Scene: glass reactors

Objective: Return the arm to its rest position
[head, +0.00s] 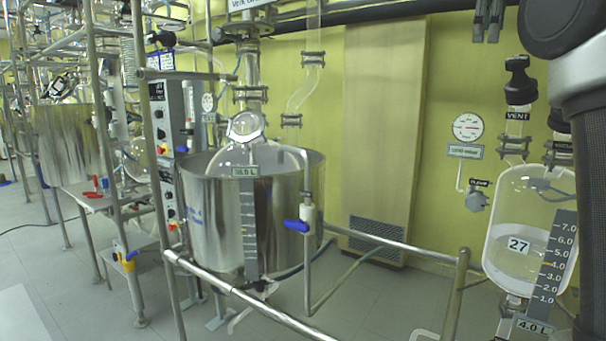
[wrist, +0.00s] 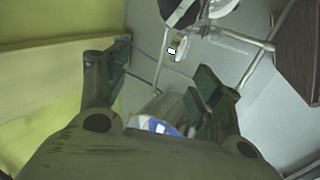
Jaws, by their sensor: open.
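My gripper (wrist: 163,62) shows in the wrist view with its two dark green-grey fingers spread apart. Nothing is held between them. Floor, metal rails and a blue-and-white item (wrist: 155,125) show beyond the gap; I cannot tell what that item is. In the head view my arm (head: 585,80) fills the upper right edge, its dark joint and pale link raised in front of the yellow wall. Two dark finger-like tips (head: 488,20) hang at the top edge there, seemingly part of my gripper.
A glass vessel (head: 515,235) labelled 27 stands at right, close to my arm. A front rail (head: 245,298) crosses below. A gauge (head: 467,127) is on the wall. Floor (head: 375,305) shows between the stands.

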